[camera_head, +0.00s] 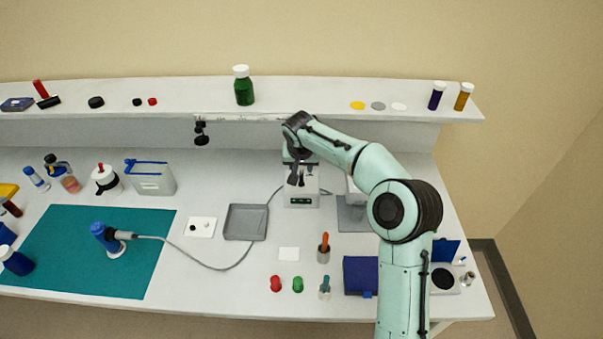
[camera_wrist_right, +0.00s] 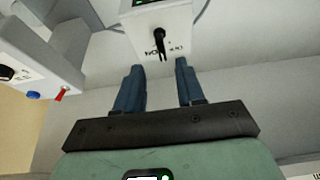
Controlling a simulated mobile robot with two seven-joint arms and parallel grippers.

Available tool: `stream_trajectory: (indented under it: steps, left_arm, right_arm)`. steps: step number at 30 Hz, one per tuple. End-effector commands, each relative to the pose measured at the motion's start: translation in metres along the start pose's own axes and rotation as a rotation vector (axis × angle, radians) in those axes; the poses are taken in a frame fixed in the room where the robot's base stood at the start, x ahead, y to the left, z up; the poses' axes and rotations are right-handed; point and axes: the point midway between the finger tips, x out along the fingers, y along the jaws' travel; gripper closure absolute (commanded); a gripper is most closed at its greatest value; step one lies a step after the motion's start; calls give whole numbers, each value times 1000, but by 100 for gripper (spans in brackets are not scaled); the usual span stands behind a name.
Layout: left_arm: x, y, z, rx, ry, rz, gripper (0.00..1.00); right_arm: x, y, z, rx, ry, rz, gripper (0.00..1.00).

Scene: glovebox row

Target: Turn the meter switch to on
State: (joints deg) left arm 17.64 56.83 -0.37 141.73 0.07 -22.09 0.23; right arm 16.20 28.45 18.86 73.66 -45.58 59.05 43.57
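The meter (camera_head: 311,186) is a white box with a small dark green display, standing on the bench below the shelf. Its white face also shows in the right wrist view (camera_wrist_right: 179,25). The meter switch (camera_wrist_right: 160,42) is a black lever on that face, with lettering on both sides that appears upside down. My right gripper (camera_head: 297,177) is at the meter in the head view. In the right wrist view the gripper (camera_wrist_right: 159,68) is open, its two blue-grey fingers apart and nothing between them. The lever is beyond the fingertips, roughly in line with the gap. My left gripper is not in view.
A grey tray (camera_head: 245,222) lies left of the meter, and a cable runs between the meter and a blue-capped probe (camera_head: 107,236). In the right wrist view another device with a red lever (camera_wrist_right: 60,95) is at left. The shelf (camera_head: 320,98) is above.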

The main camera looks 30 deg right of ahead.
Motion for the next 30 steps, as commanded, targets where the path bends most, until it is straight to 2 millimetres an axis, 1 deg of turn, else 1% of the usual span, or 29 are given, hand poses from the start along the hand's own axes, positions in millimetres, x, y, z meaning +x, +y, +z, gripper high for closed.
stream_trajectory:
  steps: [1,3,6,9,15,23,27,30]
  left_arm:
    - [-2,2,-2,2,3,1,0]
    - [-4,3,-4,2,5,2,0]
    - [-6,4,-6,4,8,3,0]
    - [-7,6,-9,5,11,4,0]
    - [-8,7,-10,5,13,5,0]
    - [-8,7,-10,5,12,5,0]
    - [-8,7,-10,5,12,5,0]
    - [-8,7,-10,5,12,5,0]
  right_arm:
    - [11,0,0,1,-4,0,62]
    - [25,-1,-1,-1,-2,-1,62]
    - [42,-1,-1,0,-1,-2,62]
    - [55,-1,-2,0,-1,-1,62]
    - [68,-1,-1,0,1,-2,62]
    - [69,-1,-1,0,1,-2,62]
    - [69,-1,-1,0,1,-2,100]
    - [68,-1,-1,0,1,-2,100]
